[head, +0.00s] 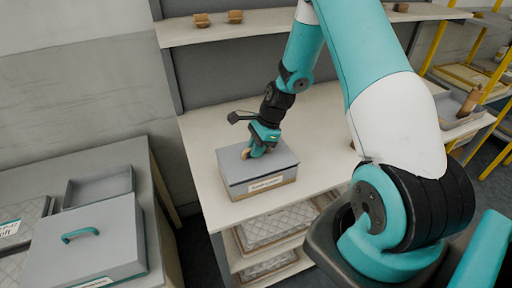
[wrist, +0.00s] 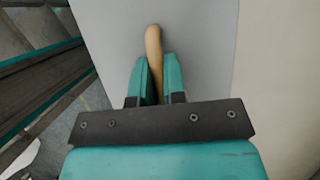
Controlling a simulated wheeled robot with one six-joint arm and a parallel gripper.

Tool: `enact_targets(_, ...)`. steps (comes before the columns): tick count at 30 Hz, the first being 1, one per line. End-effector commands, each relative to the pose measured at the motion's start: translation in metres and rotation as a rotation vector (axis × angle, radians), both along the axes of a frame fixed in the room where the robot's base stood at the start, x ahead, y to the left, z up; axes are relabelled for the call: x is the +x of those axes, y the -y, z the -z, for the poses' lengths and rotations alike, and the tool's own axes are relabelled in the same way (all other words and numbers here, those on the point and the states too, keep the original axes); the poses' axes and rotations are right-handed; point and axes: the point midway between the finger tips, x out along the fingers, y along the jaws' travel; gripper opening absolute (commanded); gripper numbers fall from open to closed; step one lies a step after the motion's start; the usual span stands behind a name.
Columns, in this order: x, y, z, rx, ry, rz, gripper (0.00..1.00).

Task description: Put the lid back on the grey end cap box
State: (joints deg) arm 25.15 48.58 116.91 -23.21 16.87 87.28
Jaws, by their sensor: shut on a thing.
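The grey end cap box (head: 264,186) stands on the pale shelf top, with a paper label on its front. Its grey lid (head: 283,160) lies over the top of the box, roughly lined up with it. I cannot tell whether the lid is fully seated. My gripper (head: 257,147) is above the lid and shut on its tan handle (head: 245,154). In the wrist view the teal fingers (wrist: 154,85) close around the tan handle (wrist: 153,50), with the flat grey lid (wrist: 200,50) below. The far side of the box is hidden.
Another grey box with a teal-handled lid (head: 85,250) and an open grey tray (head: 100,186) stand on the left bench. Small brown pieces (head: 202,20) sit on the upper shelf. The pale shelf top (head: 205,170) has free room around the box.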

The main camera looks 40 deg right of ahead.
Motion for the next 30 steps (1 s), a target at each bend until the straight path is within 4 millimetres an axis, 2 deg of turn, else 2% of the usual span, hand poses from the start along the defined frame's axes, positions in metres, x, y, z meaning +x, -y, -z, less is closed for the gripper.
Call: enact_targets(30, 0.0003, 0.0001, 0.0057, 0.000, 0.001, 0.000, 0.00)
